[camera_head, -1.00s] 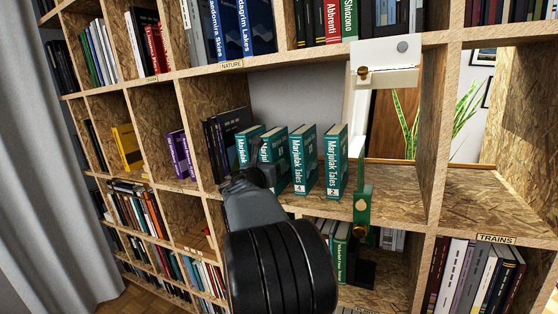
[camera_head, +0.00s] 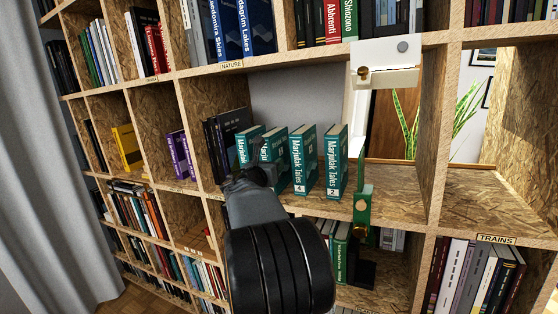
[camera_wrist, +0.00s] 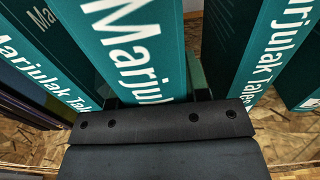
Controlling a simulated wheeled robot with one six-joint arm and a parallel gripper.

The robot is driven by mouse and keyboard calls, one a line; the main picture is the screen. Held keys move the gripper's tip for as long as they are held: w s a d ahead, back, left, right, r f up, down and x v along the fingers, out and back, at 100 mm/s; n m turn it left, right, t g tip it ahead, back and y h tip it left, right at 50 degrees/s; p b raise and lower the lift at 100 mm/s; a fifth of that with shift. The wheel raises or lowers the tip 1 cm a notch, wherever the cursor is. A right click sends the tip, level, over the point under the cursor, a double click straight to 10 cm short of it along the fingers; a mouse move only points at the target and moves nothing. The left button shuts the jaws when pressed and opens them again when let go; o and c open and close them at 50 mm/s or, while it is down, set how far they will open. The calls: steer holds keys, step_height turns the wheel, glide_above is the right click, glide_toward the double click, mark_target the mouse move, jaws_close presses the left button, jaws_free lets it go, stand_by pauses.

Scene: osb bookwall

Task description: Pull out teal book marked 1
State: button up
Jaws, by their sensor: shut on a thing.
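Several teal Marjulak Tales books stand in a row on the middle shelf. My gripper (camera_head: 262,165) is shut on the second book from the left (camera_head: 276,146), a finger on each side of its spine. In the wrist view this book (camera_wrist: 137,45) fills the middle between my fingers (camera_wrist: 152,92). Its number is hidden behind my gripper. The leftmost teal book (camera_head: 246,143) stands beside it, its number also hidden. To the right stand the book marked 4 (camera_head: 303,160) and the book marked 2 (camera_head: 336,162), apart from each other.
Black books (camera_head: 222,135) stand left of the teal row. A white hinged plate (camera_head: 385,65) and a green latch piece (camera_head: 363,208) are at the right of this compartment. Bare shelf (camera_head: 395,206) lies right of the row. Wooden dividers bound the compartment.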

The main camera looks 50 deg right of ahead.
jaws_close()
steer(key=shift+r, duration=0.15)
steer(key=shift+r, duration=0.2)
steer(key=v, duration=1.6)
steer(key=shift+a, duration=0.25)
